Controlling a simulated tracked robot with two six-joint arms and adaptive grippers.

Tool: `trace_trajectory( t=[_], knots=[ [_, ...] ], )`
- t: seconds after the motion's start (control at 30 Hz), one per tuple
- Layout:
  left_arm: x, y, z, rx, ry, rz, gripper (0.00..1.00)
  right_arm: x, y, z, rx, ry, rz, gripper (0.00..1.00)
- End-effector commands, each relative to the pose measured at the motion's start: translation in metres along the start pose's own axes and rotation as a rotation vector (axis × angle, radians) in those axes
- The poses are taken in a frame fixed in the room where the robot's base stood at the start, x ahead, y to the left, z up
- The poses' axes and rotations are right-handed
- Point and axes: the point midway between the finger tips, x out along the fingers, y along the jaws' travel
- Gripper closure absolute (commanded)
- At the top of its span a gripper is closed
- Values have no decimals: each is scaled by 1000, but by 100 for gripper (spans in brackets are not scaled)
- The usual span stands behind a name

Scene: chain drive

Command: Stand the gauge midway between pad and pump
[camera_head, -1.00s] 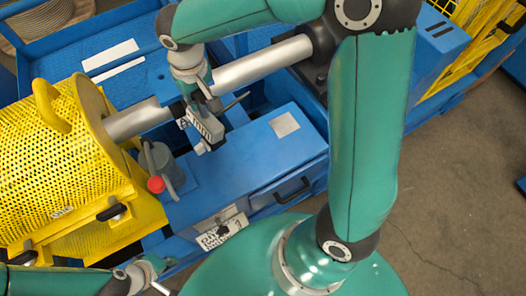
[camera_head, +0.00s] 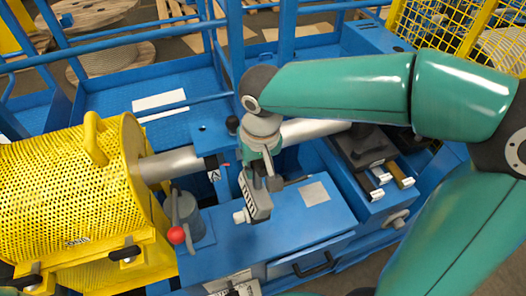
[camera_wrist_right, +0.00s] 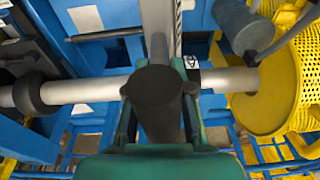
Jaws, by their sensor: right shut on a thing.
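My right gripper (camera_head: 263,180) is shut on the gauge (camera_head: 258,203), a grey block with a pale stub at its lower end. It hangs tilted in the head view, over the blue cover. I cannot tell whether its lower end touches the cover. In the right wrist view, the dark round part of the gauge (camera_wrist_right: 157,100) sits between the fingers. The pad (camera_head: 314,193), a light grey square, lies on the cover to the gauge's right. The pump (camera_head: 187,212), grey with a red knob, stands to its left; it also shows in the right wrist view (camera_wrist_right: 238,25). My left gripper is out of view.
A thick grey shaft (camera_head: 170,165) runs behind the gauge from the yellow mesh guard (camera_head: 70,190) on the left. The blue cover (camera_head: 275,240) has bare room around the gauge. Blue rails (camera_head: 232,50) stand behind.

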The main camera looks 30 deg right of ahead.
Motion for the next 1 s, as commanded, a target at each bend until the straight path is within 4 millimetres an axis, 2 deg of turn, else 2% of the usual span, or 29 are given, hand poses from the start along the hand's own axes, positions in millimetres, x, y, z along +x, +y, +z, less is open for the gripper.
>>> trace_trajectory(
  t=[0.1,0.3,0.63,0.9,1.0],
  knots=[
    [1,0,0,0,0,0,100,25,1,3,2,0,1,100],
    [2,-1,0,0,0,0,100,59,1,8,1,2,-1,100],
    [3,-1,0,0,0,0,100,80,2,10,1,4,0,100],
    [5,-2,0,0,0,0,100,111,3,15,2,3,0,100],
    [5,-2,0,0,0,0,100,116,3,15,2,5,-2,100]
  ],
)
